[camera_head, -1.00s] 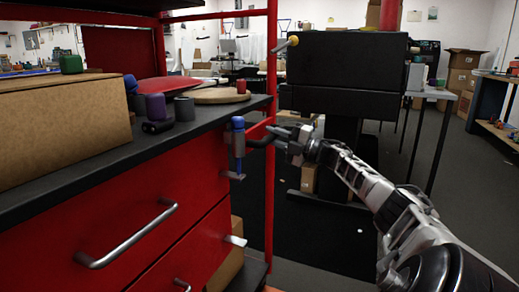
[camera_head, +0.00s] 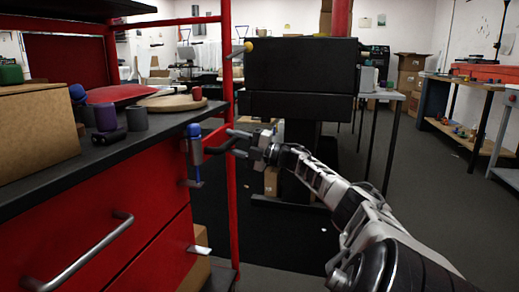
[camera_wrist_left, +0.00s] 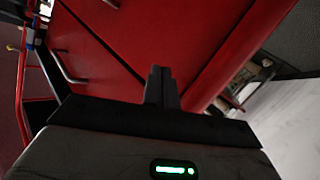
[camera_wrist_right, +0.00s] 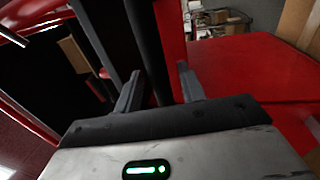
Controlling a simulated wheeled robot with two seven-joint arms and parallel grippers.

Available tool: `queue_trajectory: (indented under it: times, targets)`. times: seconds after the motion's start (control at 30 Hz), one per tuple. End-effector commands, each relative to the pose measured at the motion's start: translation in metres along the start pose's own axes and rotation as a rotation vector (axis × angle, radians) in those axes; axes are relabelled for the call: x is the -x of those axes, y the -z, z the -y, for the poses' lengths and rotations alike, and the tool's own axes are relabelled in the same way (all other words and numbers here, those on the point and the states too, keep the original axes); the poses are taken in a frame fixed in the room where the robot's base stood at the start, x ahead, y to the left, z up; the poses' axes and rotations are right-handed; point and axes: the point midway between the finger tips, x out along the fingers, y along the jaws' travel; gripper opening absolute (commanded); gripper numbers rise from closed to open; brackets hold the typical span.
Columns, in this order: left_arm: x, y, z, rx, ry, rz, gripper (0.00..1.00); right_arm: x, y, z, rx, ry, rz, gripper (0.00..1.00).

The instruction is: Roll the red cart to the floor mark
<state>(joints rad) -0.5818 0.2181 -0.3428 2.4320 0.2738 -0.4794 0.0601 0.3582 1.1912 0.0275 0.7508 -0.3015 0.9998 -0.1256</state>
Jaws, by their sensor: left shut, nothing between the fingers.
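The red cart (camera_head: 120,220) fills the left side of the head view, with drawers, a black top and red posts. Its dark bar handle (camera_head: 222,143) juts out at the right corner. My right gripper (camera_head: 243,140) is at this handle; in the right wrist view its fingers (camera_wrist_right: 160,88) are apart, with a dark bar (camera_wrist_right: 148,45) between them and a visible gap on one side. My left gripper (camera_wrist_left: 162,85) shows only in the left wrist view, shut and empty in front of red panels. I cannot make out a floor mark.
The cart top holds a cardboard box (camera_head: 35,135), cylinders and a round wooden board (camera_head: 170,103). A black machine (camera_head: 300,75) stands beyond my right gripper. Workbenches (camera_head: 465,130) line the right wall. Grey floor (camera_head: 425,200) is open at the right.

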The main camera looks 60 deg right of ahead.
Motion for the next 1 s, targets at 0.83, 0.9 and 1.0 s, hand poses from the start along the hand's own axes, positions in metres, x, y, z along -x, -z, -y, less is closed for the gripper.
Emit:
queue_trajectory:
  times: [0.83,0.9,1.0]
  targets:
    - [0.006,-0.02,0.017,-0.104,0.096,0.193,0.0,0.137,-0.001,-0.003,0.001,0.002,0.004,0.4]
    - [0.006,-0.021,0.018,-0.103,0.1,0.2,0.0,0.145,-0.001,-0.003,0.001,0.001,0.003,0.4]
    - [0.005,-0.023,0.021,-0.1,0.106,0.212,0.0,0.152,-0.001,-0.002,0.001,0.0,0.002,0.4]
